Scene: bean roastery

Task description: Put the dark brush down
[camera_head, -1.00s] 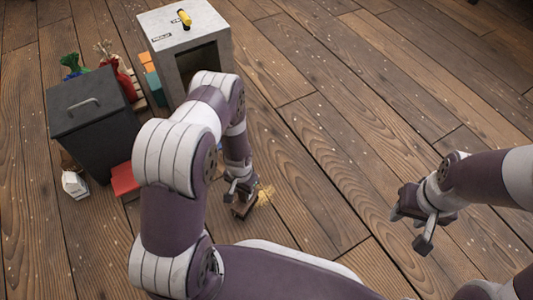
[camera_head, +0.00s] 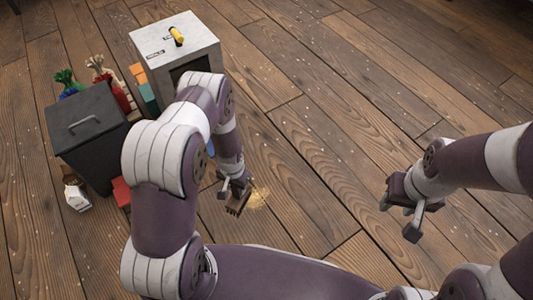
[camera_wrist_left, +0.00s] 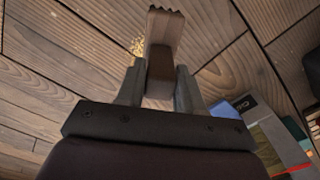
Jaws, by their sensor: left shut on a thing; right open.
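The dark brush (camera_head: 236,206) is a small brown block with a paler, toothed end. My left gripper (camera_head: 234,191) is shut on it, low near the wooden floor. In the left wrist view the brush (camera_wrist_left: 162,60) sits between both fingers (camera_wrist_left: 160,85), its toothed end pointing away from the gripper. I cannot tell whether the brush touches the floor. A patch of yellowish crumbs (camera_head: 259,196) lies on the floor just right of the brush. My right gripper (camera_head: 399,211) is open and empty, above the floor at the right.
A grey box (camera_head: 176,42) with a yellow handle on top stands at the back. A white carton (camera_head: 77,198) and a red block (camera_head: 121,191) are nearby. The floor at centre right is clear.

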